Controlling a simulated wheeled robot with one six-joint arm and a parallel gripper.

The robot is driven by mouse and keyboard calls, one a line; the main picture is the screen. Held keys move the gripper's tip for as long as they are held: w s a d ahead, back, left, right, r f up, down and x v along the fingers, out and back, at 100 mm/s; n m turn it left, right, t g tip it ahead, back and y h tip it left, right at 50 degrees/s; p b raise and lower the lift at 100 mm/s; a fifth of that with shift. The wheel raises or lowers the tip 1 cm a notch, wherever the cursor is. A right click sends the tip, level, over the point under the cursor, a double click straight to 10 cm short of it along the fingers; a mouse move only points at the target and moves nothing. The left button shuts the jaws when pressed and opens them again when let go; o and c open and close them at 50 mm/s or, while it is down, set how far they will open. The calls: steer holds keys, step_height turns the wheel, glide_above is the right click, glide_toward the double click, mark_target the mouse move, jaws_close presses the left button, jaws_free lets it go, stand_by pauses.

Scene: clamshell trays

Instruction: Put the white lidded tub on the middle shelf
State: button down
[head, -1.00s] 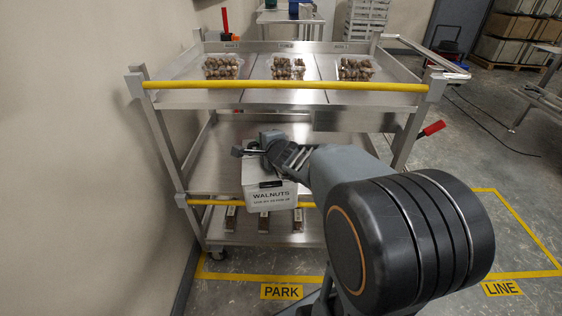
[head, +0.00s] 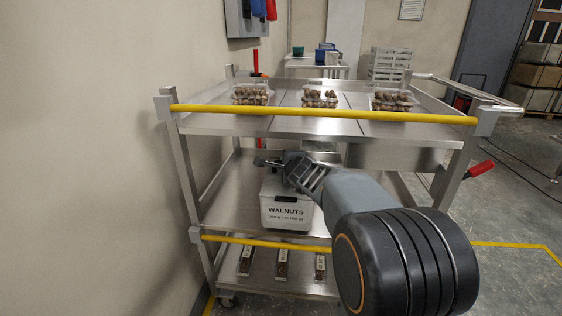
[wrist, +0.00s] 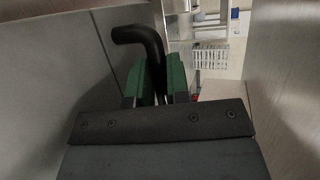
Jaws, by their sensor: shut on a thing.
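The white lidded tub (head: 287,213), labelled WALNUTS, is upright at the middle shelf (head: 232,205) of the steel cart, just above and behind its yellow front bar. I cannot tell whether its base touches the shelf. My gripper (head: 285,161) is over the tub and covers most of its lid. In the wrist view, the green-padded fingers of my gripper (wrist: 160,82) are shut on a black bent handle (wrist: 142,37). The tub's body is hidden in that view.
The top shelf (head: 215,123) is close above my gripper and holds several clear trays of walnuts (head: 319,98). The bottom shelf holds long narrow packs (head: 282,264). The yellow bar (head: 265,243) edges the middle shelf. A wall stands close on the left.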

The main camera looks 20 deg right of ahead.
steer(key=x, duration=1)
steer(key=shift+w, duration=0.1)
steer(key=c, duration=1.1)
jaws_free()
